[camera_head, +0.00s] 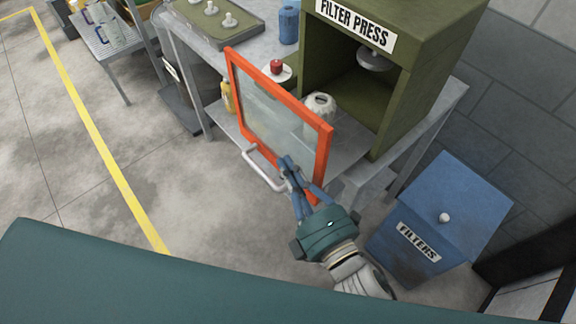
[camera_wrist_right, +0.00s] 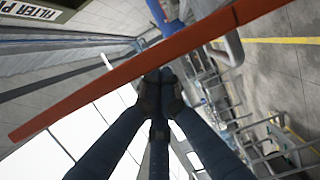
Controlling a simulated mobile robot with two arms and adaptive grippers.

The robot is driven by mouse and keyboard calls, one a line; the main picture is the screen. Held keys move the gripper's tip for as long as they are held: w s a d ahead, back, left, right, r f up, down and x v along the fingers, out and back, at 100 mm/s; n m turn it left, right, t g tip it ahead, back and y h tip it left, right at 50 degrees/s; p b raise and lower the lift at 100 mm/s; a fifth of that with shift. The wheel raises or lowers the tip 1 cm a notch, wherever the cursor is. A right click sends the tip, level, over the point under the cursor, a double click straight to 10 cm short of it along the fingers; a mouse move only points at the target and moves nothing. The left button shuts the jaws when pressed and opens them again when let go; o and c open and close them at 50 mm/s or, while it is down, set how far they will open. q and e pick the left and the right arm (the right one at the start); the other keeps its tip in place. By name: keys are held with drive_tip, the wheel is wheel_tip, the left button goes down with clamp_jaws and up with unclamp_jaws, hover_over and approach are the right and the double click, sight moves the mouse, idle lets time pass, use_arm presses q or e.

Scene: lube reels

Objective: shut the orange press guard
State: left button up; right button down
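The orange press guard (camera_head: 325,150) is an orange frame with a clear pane, standing swung out in front of the open cavity of the green filter press (camera_head: 425,85). A light grey bar handle (camera_head: 262,170) is on its lower outer side; the handle also shows in the wrist view (camera_wrist_right: 234,48). My right gripper (camera_head: 288,165) is at the guard's lower part, close beside the handle's right end. In the wrist view the fingers (camera_wrist_right: 160,80) meet just under the orange frame bar (camera_wrist_right: 120,75), with nothing visible between them. I cannot tell whether they touch the guard. My left gripper is out of view.
A blue filters bin (camera_head: 440,205) stands right of my right arm. The metal bench (camera_head: 440,110) carries the press, a white domed part (camera_head: 320,107) and a blue canister (camera_head: 289,22). A yellow bottle (camera_head: 227,96) stands behind the guard.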

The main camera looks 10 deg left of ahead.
drive_tip(key=w+d, duration=0.4)
drive_tip(key=w, duration=0.1)
drive_tip(key=w+d+p, duration=0.1)
drive_tip(key=w+d, duration=0.3)
drive_tip(key=w, duration=0.1)
drive_tip(key=w+d+p, duration=0.1)
drive_tip(key=w+d, duration=0.2)
drive_tip(key=w, duration=0.2)
drive_tip(key=shift+d, duration=0.4)
drive_tip(key=shift+w+d, duration=0.4)
drive_tip(key=shift+w, duration=0.15)
drive_tip(key=shift+s+d, duration=0.3)
drive_tip(key=shift+s, duration=0.1)
drive_tip(key=v, duration=1.1)
